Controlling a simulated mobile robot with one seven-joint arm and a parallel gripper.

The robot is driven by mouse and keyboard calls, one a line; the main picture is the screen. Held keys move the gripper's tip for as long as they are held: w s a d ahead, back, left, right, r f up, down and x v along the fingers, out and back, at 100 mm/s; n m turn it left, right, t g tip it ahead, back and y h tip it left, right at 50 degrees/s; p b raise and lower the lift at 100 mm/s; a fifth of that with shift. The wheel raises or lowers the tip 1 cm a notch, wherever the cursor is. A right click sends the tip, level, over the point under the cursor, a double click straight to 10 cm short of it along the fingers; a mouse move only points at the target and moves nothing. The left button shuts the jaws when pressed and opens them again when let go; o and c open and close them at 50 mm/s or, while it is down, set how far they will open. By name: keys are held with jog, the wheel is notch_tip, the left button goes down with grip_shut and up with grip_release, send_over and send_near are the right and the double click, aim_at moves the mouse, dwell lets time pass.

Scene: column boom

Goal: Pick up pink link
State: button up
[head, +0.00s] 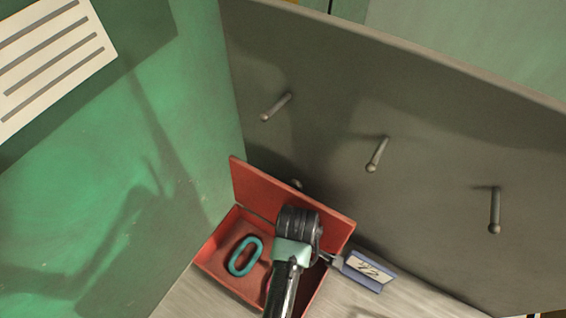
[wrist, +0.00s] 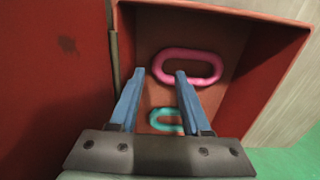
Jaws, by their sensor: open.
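The pink link (wrist: 210,57) is an oval ring lying in the red box (wrist: 275,38) in the wrist view. In the head view it is almost wholly hidden behind my arm. My gripper (wrist: 157,72) is open and empty over the box, with its two blue fingers apart. Its right fingertip overlaps the pink link's lower left part in the picture; I cannot tell whether they touch. In the head view my arm hangs over the right part of the red box (head: 222,233), and the fingertips are hidden.
A teal link (head: 245,256) lies in the left part of the box. The box's red lid (head: 262,188) stands open at the back. A blue tag with a white label (head: 369,271) lies right of the box. A grey panel with pegs (head: 377,154) stands behind, a green wall (head: 150,130) left.

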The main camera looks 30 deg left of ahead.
jog(key=shift+f, duration=1.6)
grip_shut()
